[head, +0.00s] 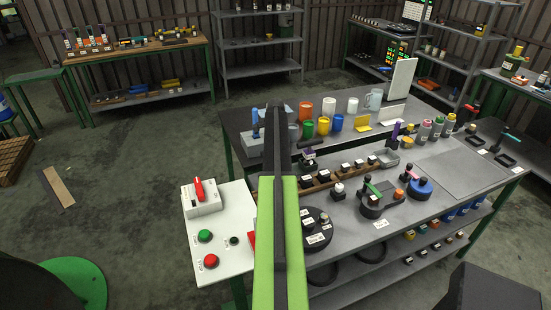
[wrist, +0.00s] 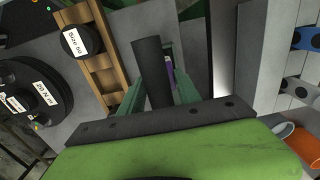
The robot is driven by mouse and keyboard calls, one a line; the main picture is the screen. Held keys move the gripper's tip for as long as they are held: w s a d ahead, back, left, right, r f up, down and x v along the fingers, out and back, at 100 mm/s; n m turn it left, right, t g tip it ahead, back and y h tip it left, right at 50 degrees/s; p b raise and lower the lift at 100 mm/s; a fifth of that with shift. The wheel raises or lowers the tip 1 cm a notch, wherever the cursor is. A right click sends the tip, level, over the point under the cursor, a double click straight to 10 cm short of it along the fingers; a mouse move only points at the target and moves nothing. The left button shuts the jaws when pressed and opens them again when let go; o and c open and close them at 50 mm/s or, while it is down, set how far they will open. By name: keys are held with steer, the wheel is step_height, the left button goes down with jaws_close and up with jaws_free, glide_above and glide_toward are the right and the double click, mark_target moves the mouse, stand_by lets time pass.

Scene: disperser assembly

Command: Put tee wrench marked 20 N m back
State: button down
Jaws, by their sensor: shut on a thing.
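My gripper (wrist: 158,90) shows in the wrist view with its two green fingers on either side of a dark cylindrical piece. I take this to be the tee wrench (wrist: 150,65); its marking and far end cannot be read. A round black holder (wrist: 40,85) lies left of the fingers, with a white label that seems to read 20 N m. It also shows in the head view (head: 322,243), on the front left of the grey bench, partly behind my arm.
A wooden block rack (head: 322,181) with labelled sockets runs along the bench. Mugs, including a yellow one (head: 323,126), stand behind it. A white panel (head: 222,232) with a red switch and buttons is at left. A flat grey mat (head: 460,168) is clear at right.

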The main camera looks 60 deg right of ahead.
steer(key=c, duration=0.9)
jaws_free()
steer(key=shift+o, duration=0.2)
step_height(320, 180, up, 13)
steer(key=p, duration=1.2)
steer(key=shift+s+f+p, duration=0.1)
steer(key=shift+f+p, duration=0.1)
steer(key=shift+p, duration=0.15)
steer(key=shift+f, duration=0.1)
